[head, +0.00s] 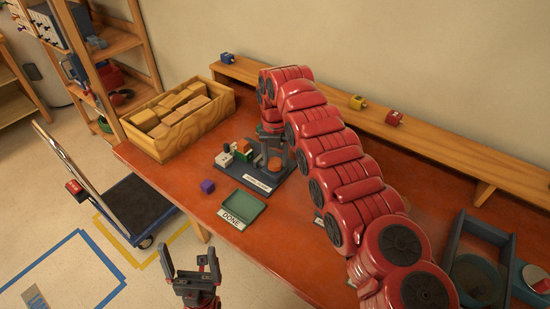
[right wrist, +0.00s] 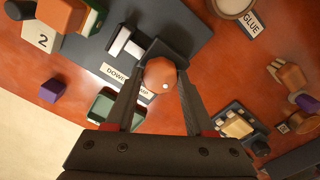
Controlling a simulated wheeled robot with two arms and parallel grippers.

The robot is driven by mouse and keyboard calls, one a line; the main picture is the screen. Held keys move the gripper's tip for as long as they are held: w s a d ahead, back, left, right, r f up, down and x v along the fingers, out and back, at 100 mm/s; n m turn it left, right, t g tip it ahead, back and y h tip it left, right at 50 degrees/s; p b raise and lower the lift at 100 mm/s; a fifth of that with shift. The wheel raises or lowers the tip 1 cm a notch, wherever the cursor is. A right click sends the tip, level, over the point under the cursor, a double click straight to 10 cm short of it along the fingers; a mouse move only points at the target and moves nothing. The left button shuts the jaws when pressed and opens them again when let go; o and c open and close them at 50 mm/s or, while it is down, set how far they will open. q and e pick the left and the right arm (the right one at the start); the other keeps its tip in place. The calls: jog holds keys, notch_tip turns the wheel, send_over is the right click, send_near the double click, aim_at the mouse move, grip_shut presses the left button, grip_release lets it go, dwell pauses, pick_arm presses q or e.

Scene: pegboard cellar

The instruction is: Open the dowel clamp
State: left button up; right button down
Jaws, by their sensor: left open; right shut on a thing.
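The dowel clamp has a dark base plate (head: 257,184) with a label on its front edge. Its base also shows in the right wrist view (right wrist: 85,42), with a pale bar (right wrist: 126,42) on it. An orange, many-sided knob (right wrist: 160,76) sits at the clamp and shows in the head view (head: 274,165). My right gripper (right wrist: 160,84) is shut on the knob, one finger on each side; it also comes down over the clamp in the head view (head: 271,147). My left gripper (head: 191,265) is open and empty, off the table's front edge.
A green tray (head: 244,205) labelled DONE and a purple cube (head: 208,186) lie in front of the clamp. A wooden box (head: 163,150) of blocks stands at the left. A raised shelf (head: 440,140) runs along the wall. My right arm covers the table's middle.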

aim_at(274, 162)
jog(key=shift+n, duration=1.2)
jog(key=shift+c, duration=1.3)
grip_release()
jog(key=shift+r, duration=0.6)
notch_tip(274, 162, up, 6)
jog(key=shift+a+f+p, duration=0.1)
jog(key=shift+f+p, duration=0.1)
jog(key=shift+p, duration=0.95)
notch_tip(274, 162, up, 11)
jog(key=p, duration=1)
jog(key=shift+f+p, duration=0.2)
jog(key=shift+p, duration=0.15)
